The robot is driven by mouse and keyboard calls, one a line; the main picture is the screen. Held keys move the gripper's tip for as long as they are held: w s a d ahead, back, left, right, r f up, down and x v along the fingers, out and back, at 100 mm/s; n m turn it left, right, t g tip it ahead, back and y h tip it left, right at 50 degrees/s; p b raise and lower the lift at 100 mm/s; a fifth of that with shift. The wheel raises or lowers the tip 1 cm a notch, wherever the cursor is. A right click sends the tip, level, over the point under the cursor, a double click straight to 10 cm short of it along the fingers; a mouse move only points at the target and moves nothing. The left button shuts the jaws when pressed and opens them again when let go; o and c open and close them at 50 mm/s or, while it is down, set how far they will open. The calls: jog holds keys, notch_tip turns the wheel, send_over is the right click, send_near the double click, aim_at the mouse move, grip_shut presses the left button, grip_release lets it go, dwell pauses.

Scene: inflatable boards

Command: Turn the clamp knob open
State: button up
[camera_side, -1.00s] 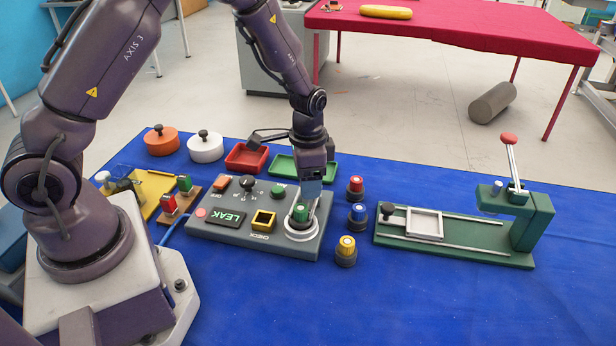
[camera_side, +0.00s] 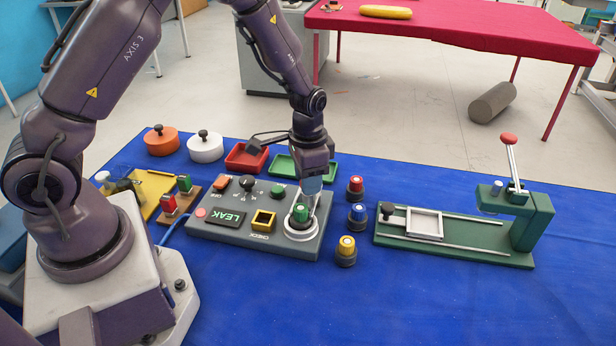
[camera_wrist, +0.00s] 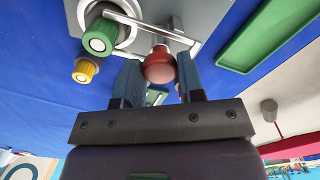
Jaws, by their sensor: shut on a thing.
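The grey leak-check box (camera_side: 225,235) stands on the blue mat, with a white ring fixture (camera_side: 303,231) at its right end. A green-capped valve (camera_side: 301,213) sits in the ring; its cap also shows in the wrist view (camera_wrist: 99,40). The clamp knob is a reddish ball (camera_wrist: 159,66) beside the ring, near a metal bar (camera_wrist: 150,28) across the fixture. My gripper (camera_side: 313,190) is low over the box's right end. In the wrist view its blue fingers are shut on the clamp knob from both sides. The knob is hidden in the side view.
Red (camera_side: 355,188), blue (camera_side: 357,216) and yellow (camera_side: 346,250) capped valves stand right of the box. A green tray (camera_side: 283,172) and red tray (camera_side: 246,157) lie behind. A green press fixture (camera_side: 470,250) stands farther right. The front of the mat is clear.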

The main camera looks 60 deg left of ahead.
jog(key=n, duration=1.2)
jog(key=shift+n, duration=2.1)
jog(key=o, duration=0.9)
jog(key=shift+r, duration=0.1)
